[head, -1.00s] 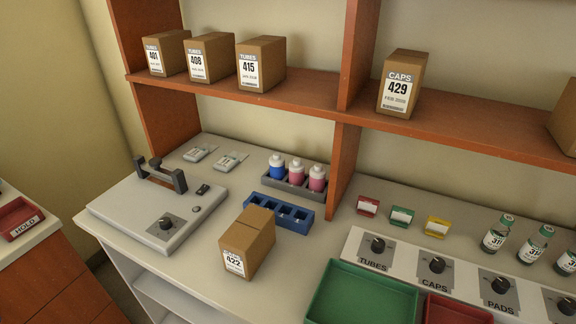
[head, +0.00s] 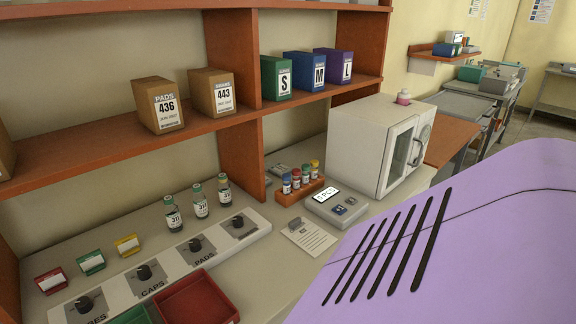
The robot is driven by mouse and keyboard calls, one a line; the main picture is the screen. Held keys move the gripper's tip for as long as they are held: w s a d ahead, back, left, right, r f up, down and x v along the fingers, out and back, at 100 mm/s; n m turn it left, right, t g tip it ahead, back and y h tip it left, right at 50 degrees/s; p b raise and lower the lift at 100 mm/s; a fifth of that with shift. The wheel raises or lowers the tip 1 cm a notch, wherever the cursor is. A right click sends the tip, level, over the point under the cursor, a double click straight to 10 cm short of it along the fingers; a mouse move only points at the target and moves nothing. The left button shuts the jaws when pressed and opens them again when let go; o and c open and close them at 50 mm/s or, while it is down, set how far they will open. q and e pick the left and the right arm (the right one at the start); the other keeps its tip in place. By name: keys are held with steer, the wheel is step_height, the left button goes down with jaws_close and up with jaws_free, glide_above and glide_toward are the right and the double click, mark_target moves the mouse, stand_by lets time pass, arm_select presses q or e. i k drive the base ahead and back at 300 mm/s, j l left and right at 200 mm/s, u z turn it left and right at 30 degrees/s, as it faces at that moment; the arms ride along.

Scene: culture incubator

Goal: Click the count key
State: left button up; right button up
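A light grey device (head: 322,211) with a small lit display (head: 326,196) stands on the counter in the head view, left of the white incubator. Small dark keys (head: 339,210) sit on its front right part. Their labels are too small to read, so I cannot tell which one is the count key. The display's characters are not clear. Neither of my grippers is in view.
A rack of vials (head: 300,190) stands behind the device and a printed sheet (head: 309,237) lies in front. The white incubator (head: 378,148) stands to the right. A large lilac shape with dark slots covers the lower right, hiding what is behind it.

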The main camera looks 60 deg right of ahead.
mark_target(340, 210)
steer(key=k+z, duration=0.2)
steer(key=z, duration=0.2)
steer(key=k+l+z, duration=0.1)
steer(key=z, duration=0.7)
steer(key=j+z, duration=0.1)
steer(key=z, duration=0.3)
steer(key=k+z, duration=0.1)
steer(key=z, duration=0.65)
